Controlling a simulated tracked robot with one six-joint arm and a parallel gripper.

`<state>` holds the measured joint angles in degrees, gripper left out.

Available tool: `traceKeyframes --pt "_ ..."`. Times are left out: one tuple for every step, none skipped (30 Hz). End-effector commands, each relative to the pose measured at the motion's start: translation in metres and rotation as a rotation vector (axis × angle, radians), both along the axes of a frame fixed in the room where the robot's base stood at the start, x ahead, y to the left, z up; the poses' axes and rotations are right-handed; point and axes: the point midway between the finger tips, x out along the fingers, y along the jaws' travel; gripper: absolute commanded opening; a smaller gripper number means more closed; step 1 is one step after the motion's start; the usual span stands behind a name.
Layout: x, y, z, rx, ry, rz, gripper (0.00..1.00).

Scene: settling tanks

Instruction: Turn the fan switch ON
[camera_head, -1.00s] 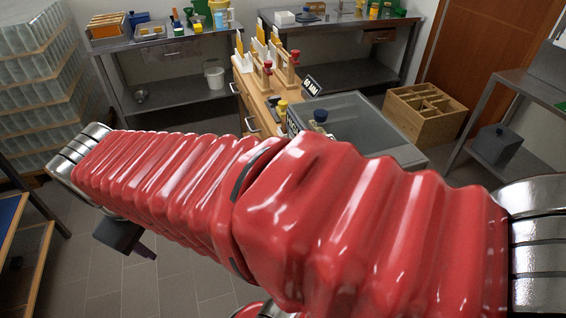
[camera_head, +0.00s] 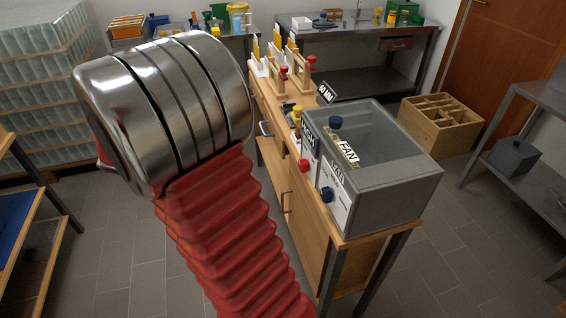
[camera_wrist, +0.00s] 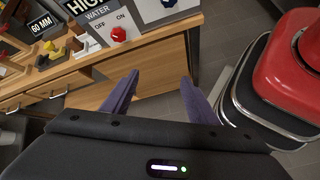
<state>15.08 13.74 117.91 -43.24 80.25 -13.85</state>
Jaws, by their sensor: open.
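The fan switch is a dark blue knob (camera_head: 327,195) on the pale front panel of the grey box with a clear top (camera_head: 395,190). A FAN label (camera_head: 338,176) sits above it. In the wrist view the blue knob (camera_wrist: 168,3) shows at the top edge, cut off, so its setting cannot be read. A red knob (camera_wrist: 118,34) to its left sits under a WATER label, with OFF and ON beside it. My gripper (camera_wrist: 160,76) is open and empty, its two purple fingers apart and below the knobs in the picture. The head view does not show my gripper.
The box stands on the end of a wooden bench (camera_head: 275,150) with drawer handles. Wooden stands and a yellow-topped item (camera_head: 297,112) are on the bench. A wooden crate (camera_head: 440,125) stands on the floor to the right.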

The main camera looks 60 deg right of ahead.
Motion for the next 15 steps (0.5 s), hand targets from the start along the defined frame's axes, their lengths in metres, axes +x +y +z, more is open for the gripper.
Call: traceKeyframes --pt "0.001 -0.009 -0.006 -0.012 0.045 0.003 0.54" --pt "0.002 -0.015 -0.008 -0.021 0.072 0.007 0.54" --pt "0.002 -0.022 -0.011 -0.031 0.107 0.010 0.54" --pt "0.003 -0.028 -0.013 -0.039 0.132 0.014 0.54" --pt "0.003 -0.033 -0.016 -0.048 0.159 0.016 0.54" --pt "0.004 -0.040 -0.019 -0.058 0.193 0.020 0.54" --pt "0.005 -0.045 -0.021 -0.067 0.220 0.025 0.54" --pt "0.005 -0.051 -0.024 -0.074 0.245 0.027 0.54" --pt "0.006 -0.058 -0.027 -0.083 0.280 0.032 0.54" --pt "0.006 -0.063 -0.030 -0.090 0.307 0.035 0.54" --pt "0.007 -0.068 -0.033 -0.098 0.332 0.039 0.54" --pt "0.008 -0.075 -0.037 -0.108 0.366 0.043 0.54" --pt "0.008 -0.080 -0.040 -0.114 0.391 0.046 0.54" --pt "0.009 -0.085 -0.043 -0.120 0.418 0.050 0.54" --pt "0.009 -0.091 -0.047 -0.129 0.453 0.055 0.54"
